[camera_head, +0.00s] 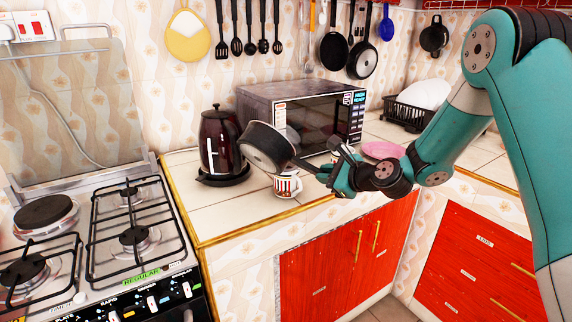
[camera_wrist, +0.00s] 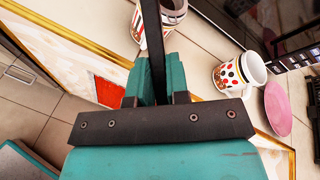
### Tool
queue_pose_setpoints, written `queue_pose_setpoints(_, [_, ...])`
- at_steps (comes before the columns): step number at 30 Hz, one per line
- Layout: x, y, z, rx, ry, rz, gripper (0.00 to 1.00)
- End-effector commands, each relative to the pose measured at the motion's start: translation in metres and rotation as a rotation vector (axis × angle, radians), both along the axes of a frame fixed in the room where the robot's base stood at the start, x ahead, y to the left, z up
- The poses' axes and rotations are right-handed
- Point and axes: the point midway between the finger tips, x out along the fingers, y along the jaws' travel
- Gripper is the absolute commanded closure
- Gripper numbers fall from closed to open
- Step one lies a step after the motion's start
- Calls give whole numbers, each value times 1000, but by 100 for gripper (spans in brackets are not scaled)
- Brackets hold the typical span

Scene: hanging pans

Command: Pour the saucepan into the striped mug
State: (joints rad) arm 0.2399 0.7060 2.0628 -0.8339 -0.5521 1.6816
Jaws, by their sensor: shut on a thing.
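The dark saucepan (camera_head: 262,150) is in the air over the counter, tilted, its rim sloping down to the right. My gripper (camera_head: 322,173) is shut on its handle, which also shows as a dark bar in the wrist view (camera_wrist: 153,45). The white striped mug (camera_head: 287,187) with red and dark marks stands upright on the counter, just below the pan and apart from it. In the wrist view the striped mug (camera_wrist: 172,14) is partly hidden behind the handle. The pan's contents cannot be made out.
A spotted mug (camera_wrist: 238,76) and a pink plate (camera_wrist: 277,108) are right of the striped mug. A kettle (camera_head: 221,142) stands left of the pan, a microwave (camera_head: 310,112) behind it. The gas stove (camera_head: 135,235) is at left. The counter's front left is clear.

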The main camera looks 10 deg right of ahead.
Motion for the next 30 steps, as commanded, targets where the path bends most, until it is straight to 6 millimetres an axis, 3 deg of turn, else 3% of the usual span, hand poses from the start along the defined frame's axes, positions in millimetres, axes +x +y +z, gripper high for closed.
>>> queue_pose_setpoints(30, [0, 0, -6, 72, 51, 0, 100])
